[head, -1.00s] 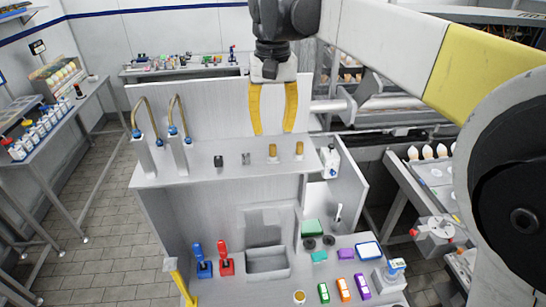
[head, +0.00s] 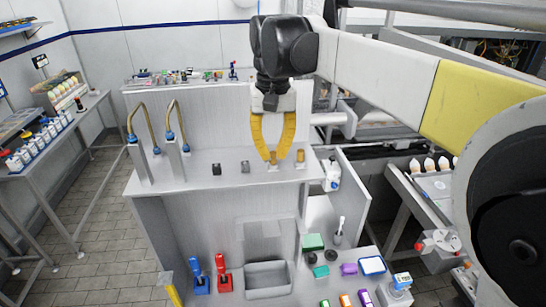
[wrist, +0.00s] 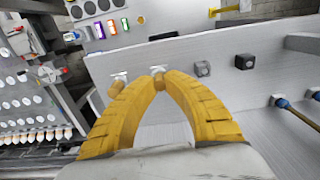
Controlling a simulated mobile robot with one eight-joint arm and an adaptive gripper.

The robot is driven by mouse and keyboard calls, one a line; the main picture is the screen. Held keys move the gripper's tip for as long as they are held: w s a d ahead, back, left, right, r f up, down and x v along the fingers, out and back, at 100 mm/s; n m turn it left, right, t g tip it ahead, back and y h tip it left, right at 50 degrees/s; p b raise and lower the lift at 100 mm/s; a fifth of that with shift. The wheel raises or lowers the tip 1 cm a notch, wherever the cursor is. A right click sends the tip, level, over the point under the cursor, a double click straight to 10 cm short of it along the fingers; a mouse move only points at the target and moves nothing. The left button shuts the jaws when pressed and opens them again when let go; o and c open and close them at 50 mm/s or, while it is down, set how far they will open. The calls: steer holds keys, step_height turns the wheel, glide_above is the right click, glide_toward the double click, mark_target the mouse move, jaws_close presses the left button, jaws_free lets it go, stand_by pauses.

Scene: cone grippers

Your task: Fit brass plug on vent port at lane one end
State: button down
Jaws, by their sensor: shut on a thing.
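My gripper (head: 273,158) is closed around a brass plug, whose top shows between the fingertips in the wrist view (wrist: 158,70). The plug sits low at the white shelf, over a small pale base (head: 273,168). A second brass plug (head: 300,155) stands upright just to the right in the head view; it also shows in the wrist view (wrist: 116,88), left of the fingertips. Left of the gripper on the shelf are a grey block (head: 245,166) and a darker block (head: 217,169). I cannot tell which fitting is the vent port.
Two bent brass taps (head: 175,125) rise at the shelf's left end. A white bottle-like item (head: 331,175) is by its right end. Below are red (head: 223,275) and blue (head: 197,277) levers and a basin (head: 267,280). The shelf between taps and blocks is clear.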

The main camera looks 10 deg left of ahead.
mark_target(273, 153)
steer(key=shift+r, duration=0.1)
steer(key=shift+r+p, duration=1.9)
steer(key=shift+r, duration=0.55)
steer(key=shift+f, duration=0.1)
